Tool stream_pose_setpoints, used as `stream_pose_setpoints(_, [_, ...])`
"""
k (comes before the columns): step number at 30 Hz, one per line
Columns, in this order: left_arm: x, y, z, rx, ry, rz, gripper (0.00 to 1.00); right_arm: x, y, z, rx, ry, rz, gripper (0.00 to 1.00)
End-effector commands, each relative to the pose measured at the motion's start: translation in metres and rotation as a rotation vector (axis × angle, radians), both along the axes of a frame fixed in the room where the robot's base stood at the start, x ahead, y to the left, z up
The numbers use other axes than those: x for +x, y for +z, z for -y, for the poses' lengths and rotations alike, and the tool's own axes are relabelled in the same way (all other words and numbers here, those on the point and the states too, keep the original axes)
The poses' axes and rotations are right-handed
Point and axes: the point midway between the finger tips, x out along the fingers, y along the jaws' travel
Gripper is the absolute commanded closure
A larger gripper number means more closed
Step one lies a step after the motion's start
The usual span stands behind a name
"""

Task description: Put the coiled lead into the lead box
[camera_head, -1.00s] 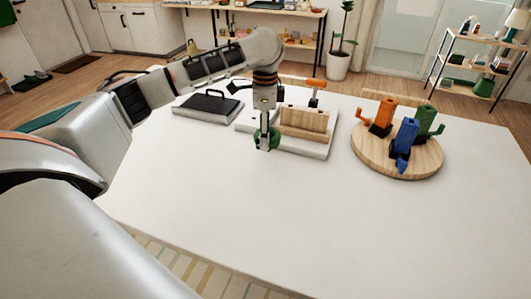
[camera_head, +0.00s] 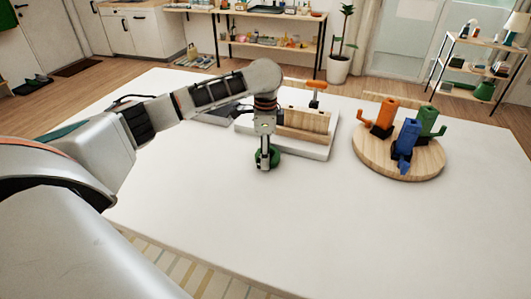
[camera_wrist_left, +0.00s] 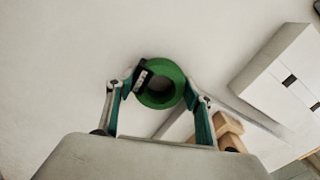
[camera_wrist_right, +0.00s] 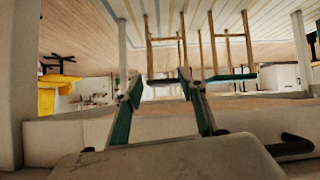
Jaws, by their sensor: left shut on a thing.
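The coiled lead (camera_head: 275,157) is a small green ring with a black tab. My left gripper (camera_head: 266,160) is shut on it at the near side of the white tray, over the white table. In the left wrist view the green coil (camera_wrist_left: 174,98) sits between the two fingers of the left gripper (camera_wrist_left: 163,92). A white tray (camera_head: 312,149) bears a wooden block (camera_head: 305,126) and an orange-handled tool. I cannot tell for sure which thing is the lead box. My right gripper (camera_wrist_right: 158,85) has its fingers apart and is empty, away from the table things.
A dark flat thing (camera_head: 215,116) lies partly hidden behind my left arm. A round wooden board (camera_head: 378,163) holds orange, blue and green upright pieces at the right. The front and middle of the white table (camera_head: 330,220) are clear.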

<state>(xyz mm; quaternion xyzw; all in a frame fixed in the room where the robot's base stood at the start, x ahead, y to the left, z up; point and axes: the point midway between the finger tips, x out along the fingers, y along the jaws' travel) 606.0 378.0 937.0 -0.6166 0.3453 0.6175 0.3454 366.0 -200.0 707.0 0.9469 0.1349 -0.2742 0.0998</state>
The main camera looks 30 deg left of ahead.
Motion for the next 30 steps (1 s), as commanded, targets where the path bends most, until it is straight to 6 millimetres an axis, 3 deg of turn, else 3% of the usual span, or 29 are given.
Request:
stream_pose_setpoints(3, [0.000,0.000,0.000,0.000,0.001,-0.001,0.74,-0.002,-0.001,0.005,-0.008,-0.004,-0.010,0.60])
stream_pose_setpoints(4, [0.000,-0.001,0.000,0.001,0.001,-0.001,0.43,-0.003,-0.004,0.006,-0.010,-0.006,-0.013,0.60])
stream_pose_setpoints(5, [0.000,-0.001,0.000,0.001,0.001,-0.001,0.41,-0.004,-0.006,0.007,-0.011,-0.007,-0.017,0.60])
stream_pose_setpoints(18, [0.000,0.000,0.000,0.001,-0.001,0.001,0.41,-0.005,-0.014,0.007,-0.011,-0.009,-0.020,0.60])
stream_pose_setpoints(23, [0.001,0.031,-0.001,0.002,0.000,0.005,0.41,-0.004,-0.001,0.002,-0.006,-0.001,-0.016,0.60])
stream_pose_setpoints(30, [0.001,0.081,0.000,0.002,0.000,0.003,0.41,-0.008,-0.004,0.019,-0.028,-0.025,-0.040,0.60])
